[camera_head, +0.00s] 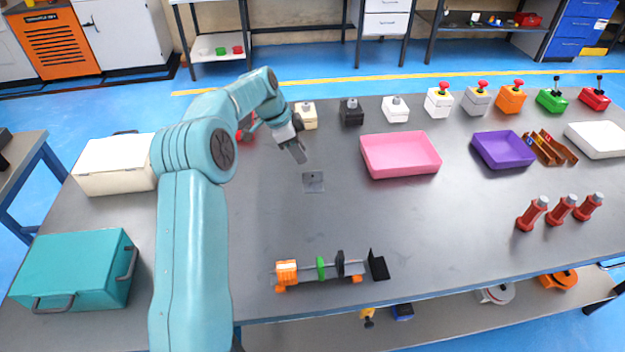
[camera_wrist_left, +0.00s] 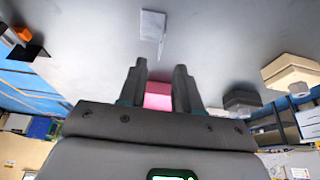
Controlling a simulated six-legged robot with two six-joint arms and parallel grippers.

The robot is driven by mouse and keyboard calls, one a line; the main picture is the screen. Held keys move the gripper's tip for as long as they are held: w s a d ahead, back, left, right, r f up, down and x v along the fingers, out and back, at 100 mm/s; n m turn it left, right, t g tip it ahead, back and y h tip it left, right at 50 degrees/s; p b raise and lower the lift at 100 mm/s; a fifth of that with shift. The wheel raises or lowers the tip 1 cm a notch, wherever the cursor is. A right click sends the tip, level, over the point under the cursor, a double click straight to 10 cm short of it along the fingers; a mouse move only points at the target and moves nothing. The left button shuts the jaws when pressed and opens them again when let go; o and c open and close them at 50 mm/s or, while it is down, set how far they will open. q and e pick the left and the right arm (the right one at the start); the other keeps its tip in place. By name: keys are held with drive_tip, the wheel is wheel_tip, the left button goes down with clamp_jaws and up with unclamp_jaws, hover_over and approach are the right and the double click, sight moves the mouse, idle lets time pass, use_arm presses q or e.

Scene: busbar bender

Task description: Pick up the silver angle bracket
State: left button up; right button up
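The silver angle bracket (camera_head: 313,182) stands on the grey table near the middle, left of and a little in front of the pink tray. It also shows near the top of the left wrist view (camera_wrist_left: 153,28). My left gripper (camera_head: 298,153) is above the table, a little behind the bracket and apart from it. In the left wrist view its two fingers (camera_wrist_left: 158,84) are spread with nothing held between them; the pink tray shows beyond the gap. My right gripper is in neither view.
The pink tray (camera_head: 401,171) and purple tray (camera_head: 503,166) lie to the right. A black angle plate (camera_head: 378,266) stands beside an orange-ended tool (camera_head: 287,272) at the front. Several button boxes line the back. A teal case (camera_head: 72,265) is at left. Table around the bracket is clear.

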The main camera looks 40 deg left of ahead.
sight(318, 182)
use_arm(q)
drive_tip(key=x, duration=0.3)
drive_tip(key=shift+w+f, duration=0.2)
drive_tip(key=shift+f, duration=0.05)
drive_tip(key=shift+d+f, duration=0.15)
drive_tip(key=shift+f, duration=0.1)
drive_tip(key=shift+d, duration=0.15)
drive_tip(key=x, duration=0.1)
drive_tip(key=p+x, duration=0.1)
drive_tip(key=x, duration=0.1)
drive_tip(key=p+x, duration=0.1)
drive_tip(key=x, duration=0.1)
drive_tip(key=shift+w+a, duration=0.2)
drive_tip(key=shift+a, duration=0.05)
drive_tip(key=shift+s+d, duration=0.1)
drive_tip(key=shift+s, duration=0.1)
drive_tip(key=shift+w+f, duration=0.15)
drive_tip(key=shift+f, duration=0.05)
clamp_jaws()
drive_tip(key=shift+r, duration=0.1)
